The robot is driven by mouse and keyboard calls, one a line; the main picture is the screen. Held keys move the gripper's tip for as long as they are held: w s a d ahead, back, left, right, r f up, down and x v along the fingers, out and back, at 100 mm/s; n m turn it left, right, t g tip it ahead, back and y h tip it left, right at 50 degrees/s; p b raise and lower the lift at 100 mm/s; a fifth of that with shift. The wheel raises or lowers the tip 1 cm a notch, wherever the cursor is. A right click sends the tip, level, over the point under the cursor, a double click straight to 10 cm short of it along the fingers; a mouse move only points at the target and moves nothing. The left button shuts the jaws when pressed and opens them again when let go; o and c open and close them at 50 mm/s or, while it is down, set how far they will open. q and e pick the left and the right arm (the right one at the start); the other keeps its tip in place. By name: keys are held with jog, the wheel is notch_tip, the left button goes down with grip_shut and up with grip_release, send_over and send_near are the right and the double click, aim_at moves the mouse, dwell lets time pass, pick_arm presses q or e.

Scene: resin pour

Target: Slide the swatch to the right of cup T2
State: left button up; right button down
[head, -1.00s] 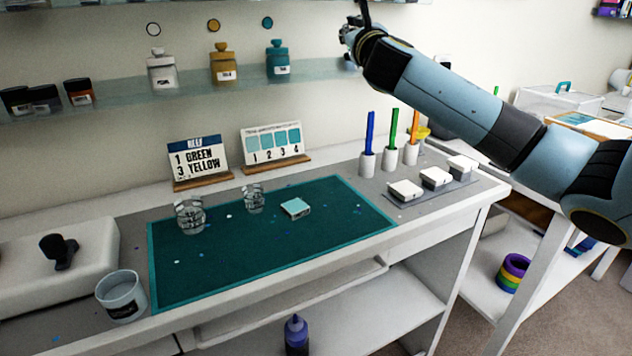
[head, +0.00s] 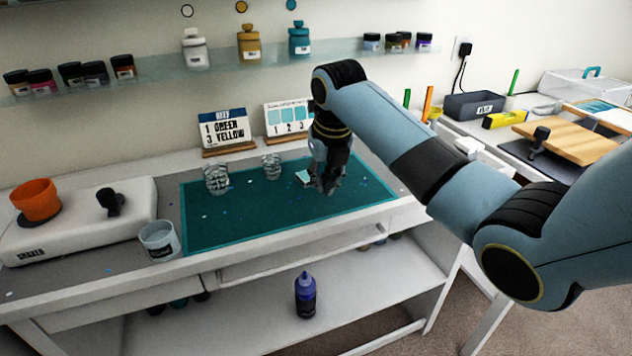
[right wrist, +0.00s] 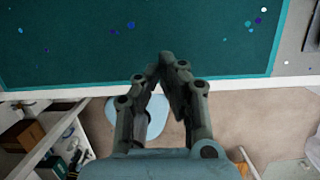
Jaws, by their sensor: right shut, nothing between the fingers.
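The swatch, a small pale teal tile (head: 303,178), lies on the dark green mat (head: 215,233). Two clear cups stand on the mat to its left, one nearer (head: 271,166) and one farther left (head: 216,179). I can read no T2 label on either. My right gripper (head: 327,189) points down at the swatch's right side and partly hides it. Whether they touch I cannot tell. Its fingers are shut with nothing between them, as the right wrist view (right wrist: 164,62) also shows. The swatch and cups are outside the wrist view. My left gripper is not in view.
A grey-white cup (head: 159,240) stands left of the mat, near a white shaker (head: 80,232) bearing an orange pot (head: 36,199). The mat's front is clear except for small specks.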

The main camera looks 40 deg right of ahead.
aim_at(314, 192)
jog(key=x, duration=0.4)
jog(key=w, duration=0.1)
jog(key=w+d, duration=0.1)
jog(key=w, duration=0.1)
jog(key=shift+w, duration=0.5)
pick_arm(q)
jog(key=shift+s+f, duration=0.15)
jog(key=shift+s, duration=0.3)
